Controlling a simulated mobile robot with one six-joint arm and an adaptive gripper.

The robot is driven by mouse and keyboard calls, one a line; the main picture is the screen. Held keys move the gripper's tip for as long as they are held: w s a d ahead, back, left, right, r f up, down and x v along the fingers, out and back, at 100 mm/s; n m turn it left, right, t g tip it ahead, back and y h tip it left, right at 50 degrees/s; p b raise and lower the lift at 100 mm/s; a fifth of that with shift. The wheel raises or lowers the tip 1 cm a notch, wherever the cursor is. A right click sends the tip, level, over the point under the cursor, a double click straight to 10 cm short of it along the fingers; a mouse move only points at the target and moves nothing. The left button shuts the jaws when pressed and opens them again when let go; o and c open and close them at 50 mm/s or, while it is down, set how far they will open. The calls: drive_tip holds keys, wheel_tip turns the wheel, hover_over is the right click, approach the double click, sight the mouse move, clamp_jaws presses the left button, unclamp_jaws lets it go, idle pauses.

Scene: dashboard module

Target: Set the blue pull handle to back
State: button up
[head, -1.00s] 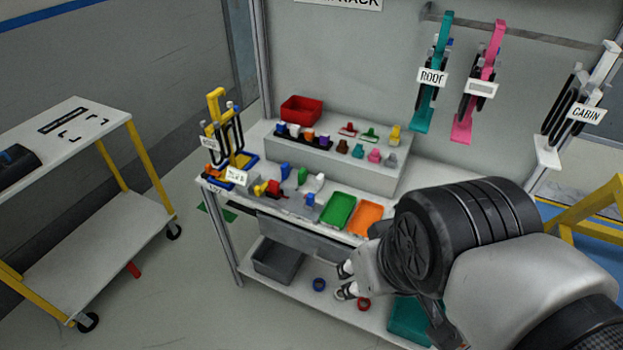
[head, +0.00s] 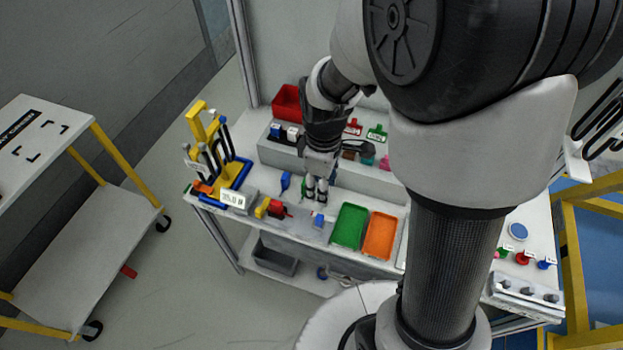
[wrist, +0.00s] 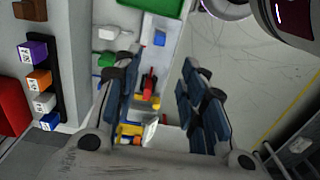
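My gripper (head: 316,191) points down over the middle of the dashboard module, beside its controls. In the wrist view its fingers (wrist: 158,78) stand wide apart with nothing held between them. A blue upright control (head: 286,182) stands just left of the gripper in the head view. A smaller blue control (head: 318,220) sits on a light plate nearer the front edge, and it also shows in the wrist view (wrist: 159,38). I cannot tell for certain which one is the pull handle. The red and yellow control (head: 271,208) lies left of the gripper. The green and white control is partly hidden.
A green tray (head: 350,225) and an orange tray (head: 380,236) lie to the right. A yellow stand (head: 205,135) with black-handled tools is at the left. A raised grey step (head: 270,152) with several parts and a red bin (head: 287,101) is behind.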

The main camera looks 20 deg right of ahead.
sight(320, 217)
wheel_tip(320, 217, down, 16)
drive_tip(key=b, duration=0.5)
drive_tip(key=shift+c, duration=0.4)
clamp_jaws()
